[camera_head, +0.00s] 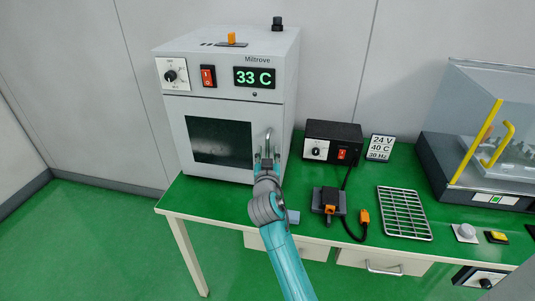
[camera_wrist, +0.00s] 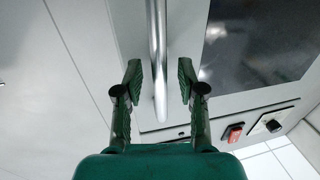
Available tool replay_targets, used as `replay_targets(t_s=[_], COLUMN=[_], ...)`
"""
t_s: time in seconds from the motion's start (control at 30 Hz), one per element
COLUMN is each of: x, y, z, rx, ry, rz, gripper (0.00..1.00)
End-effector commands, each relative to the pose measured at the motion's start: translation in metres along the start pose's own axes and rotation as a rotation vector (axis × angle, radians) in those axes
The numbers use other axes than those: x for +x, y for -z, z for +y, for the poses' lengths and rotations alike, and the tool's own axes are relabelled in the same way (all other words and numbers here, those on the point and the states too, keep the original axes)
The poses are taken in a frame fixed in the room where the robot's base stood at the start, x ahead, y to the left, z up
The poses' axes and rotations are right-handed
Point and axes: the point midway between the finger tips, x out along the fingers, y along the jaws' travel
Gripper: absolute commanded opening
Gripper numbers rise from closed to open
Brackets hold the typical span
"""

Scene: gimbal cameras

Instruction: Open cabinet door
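The cabinet is a light grey oven-like box (camera_head: 284,90) on the green table, with a "33 C" display. Its front door (camera_head: 178,115) has a dark window (camera_head: 218,140) and looks closed. A vertical metal bar handle (camera_head: 268,140) is at the door's right side. My gripper (camera_head: 266,165) is at the handle's lower part, partly hidden by my wrist. In the wrist view my gripper (camera_wrist: 160,82) is open, with one green-padded finger on each side of the handle (camera_wrist: 157,45). Gaps show between the pads and the bar.
A black power box (camera_head: 333,142) and a sign (camera_head: 380,147) stand right of the cabinet. A dark block with an orange plug (camera_head: 329,201), a cable and a wire rack (camera_head: 404,213) lie on the table (camera_head: 215,205). A clear-covered machine (camera_head: 490,130) is far right. Floor at left is clear.

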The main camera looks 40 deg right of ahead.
Motion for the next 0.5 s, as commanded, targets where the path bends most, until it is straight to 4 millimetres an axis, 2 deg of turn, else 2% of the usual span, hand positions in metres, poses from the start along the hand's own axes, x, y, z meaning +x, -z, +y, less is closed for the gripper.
replay_targets(t_s=[0.27, 0.43, 0.5], x=[0.0014, 0.0013, 0.0012], y=[-0.0001, -0.0001, -0.0001], z=[-0.0001, -0.0001, -0.0001], rx=[0.0, -0.001, -0.001], ry=[0.0, 0.0, 0.0], rz=[0.0, 0.0, 0.0], gripper=[0.39, 0.0, 0.0])
